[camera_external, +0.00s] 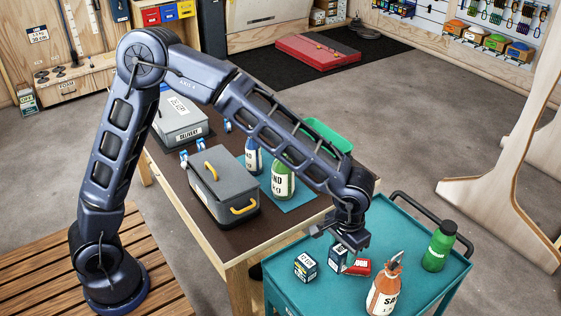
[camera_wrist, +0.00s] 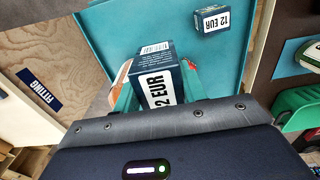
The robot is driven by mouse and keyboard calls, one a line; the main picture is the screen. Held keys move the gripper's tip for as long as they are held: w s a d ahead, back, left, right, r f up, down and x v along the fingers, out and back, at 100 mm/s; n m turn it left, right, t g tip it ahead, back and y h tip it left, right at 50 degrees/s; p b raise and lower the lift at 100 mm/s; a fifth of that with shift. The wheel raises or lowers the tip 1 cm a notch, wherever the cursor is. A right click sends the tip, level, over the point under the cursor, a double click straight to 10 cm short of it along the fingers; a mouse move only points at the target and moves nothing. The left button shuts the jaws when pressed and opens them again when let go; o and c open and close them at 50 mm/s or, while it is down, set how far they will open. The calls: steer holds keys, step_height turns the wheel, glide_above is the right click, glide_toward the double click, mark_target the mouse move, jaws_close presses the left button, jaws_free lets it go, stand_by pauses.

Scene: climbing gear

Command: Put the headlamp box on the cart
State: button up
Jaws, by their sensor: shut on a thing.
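My gripper (camera_external: 347,243) is over the teal cart (camera_external: 449,271), pointing down. It is shut on a small dark blue box, taken to be the headlamp box (camera_external: 338,257). In the wrist view the box (camera_wrist: 156,72) stands between the fingers, with a white "12 EUR" label facing the camera and a barcode on its end. Its underside is hidden, so I cannot tell whether it touches the cart top. A similar dark box (camera_external: 305,267) sits on the cart to its left; it also shows in the wrist view (camera_wrist: 212,18).
A red item (camera_external: 358,267) lies close beside the held box. An orange bottle (camera_external: 383,291) stands in front and a green bottle (camera_external: 439,246) at the right, near the cart's dark handle (camera_external: 420,211). The brown table (camera_external: 190,197) carries a grey lidded case (camera_external: 222,186) and bottles.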

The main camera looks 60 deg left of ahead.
step_height(320, 180, down, 18)
steer(key=shift+r, duration=0.1)
stand_by(0.5)
steer(key=o, duration=1)
